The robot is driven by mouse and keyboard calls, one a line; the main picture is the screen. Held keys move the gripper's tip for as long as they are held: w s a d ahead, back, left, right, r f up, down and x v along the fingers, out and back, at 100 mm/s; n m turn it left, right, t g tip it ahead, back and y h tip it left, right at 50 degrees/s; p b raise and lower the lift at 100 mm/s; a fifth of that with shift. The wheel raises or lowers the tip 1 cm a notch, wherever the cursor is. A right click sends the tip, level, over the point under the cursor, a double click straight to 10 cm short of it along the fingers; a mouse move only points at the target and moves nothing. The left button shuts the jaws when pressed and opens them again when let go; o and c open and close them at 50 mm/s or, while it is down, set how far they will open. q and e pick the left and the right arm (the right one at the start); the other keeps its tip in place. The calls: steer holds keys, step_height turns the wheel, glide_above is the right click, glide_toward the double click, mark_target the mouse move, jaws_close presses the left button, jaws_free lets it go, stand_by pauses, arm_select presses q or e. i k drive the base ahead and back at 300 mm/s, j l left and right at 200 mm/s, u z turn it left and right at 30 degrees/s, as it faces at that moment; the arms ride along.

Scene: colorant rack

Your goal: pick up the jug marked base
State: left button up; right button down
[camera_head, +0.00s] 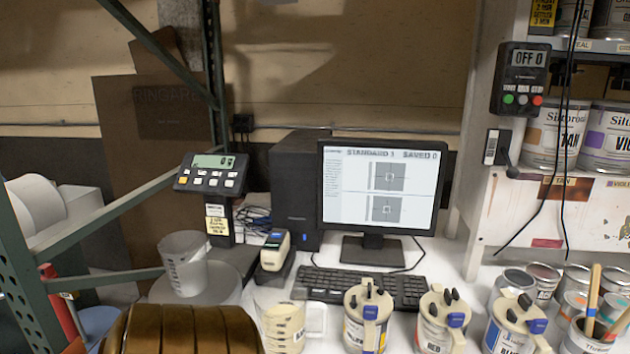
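A translucent jug (185,263) stands upright at the left, by the scale display (211,174), and looks empty. A second jug (283,328), with cream-coloured contents or wall and a handle on its right, stands at the front edge of the view, its bottom cut off. I cannot read the word "base" on either jug. Neither of my grippers shows in this view. A ridged bronze-brown rounded shape (182,331) fills the bottom left; I cannot tell what it is.
Colorant canisters stand along the front: one by the keyboard (366,318), a red-labelled one (440,322) and a blue-labelled one (514,326). Open cans and a brush (592,298) crowd the right. A monitor (380,190) and handheld device (274,250) stand behind. A green post (22,285) borders the left.

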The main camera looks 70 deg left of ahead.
mark_target(281, 305)
steer(key=u, duration=2.25)
